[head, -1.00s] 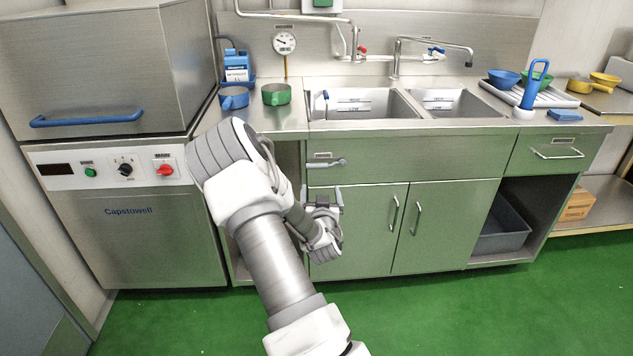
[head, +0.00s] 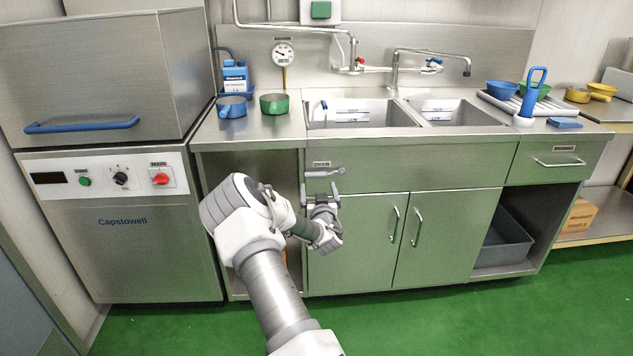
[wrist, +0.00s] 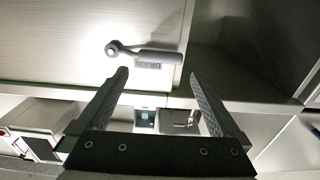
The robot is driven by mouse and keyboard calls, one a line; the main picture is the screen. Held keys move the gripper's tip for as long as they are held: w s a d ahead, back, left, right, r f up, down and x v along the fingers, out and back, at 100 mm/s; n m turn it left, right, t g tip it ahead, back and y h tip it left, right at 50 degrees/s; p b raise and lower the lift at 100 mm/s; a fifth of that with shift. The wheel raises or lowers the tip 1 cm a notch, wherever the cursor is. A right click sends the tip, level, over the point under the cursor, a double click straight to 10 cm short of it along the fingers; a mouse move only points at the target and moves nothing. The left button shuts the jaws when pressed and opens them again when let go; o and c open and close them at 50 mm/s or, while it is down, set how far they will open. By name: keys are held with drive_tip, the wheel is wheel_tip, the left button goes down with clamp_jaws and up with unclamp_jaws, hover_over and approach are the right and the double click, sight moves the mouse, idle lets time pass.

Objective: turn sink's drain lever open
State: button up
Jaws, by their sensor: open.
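My gripper (head: 321,188) is just below the lever in the head view. In the wrist view my gripper (wrist: 158,76) has its two fingers spread with nothing between them. The lever shows just beyond the fingertips, apparently not touched.
Cupboard doors (head: 405,238) with upright handles are below the panel. An open bay is left of them, beside the Capstowell machine (head: 130,240). A blue pot (head: 232,107) and a green pot (head: 274,104) stand on the counter. Green floor in front is clear.

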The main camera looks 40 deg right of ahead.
sight(316, 176)
drive_tip(key=shift+b+x, duration=0.65)
drive_tip(key=shift+x, duration=2.75)
clamp_jaws()
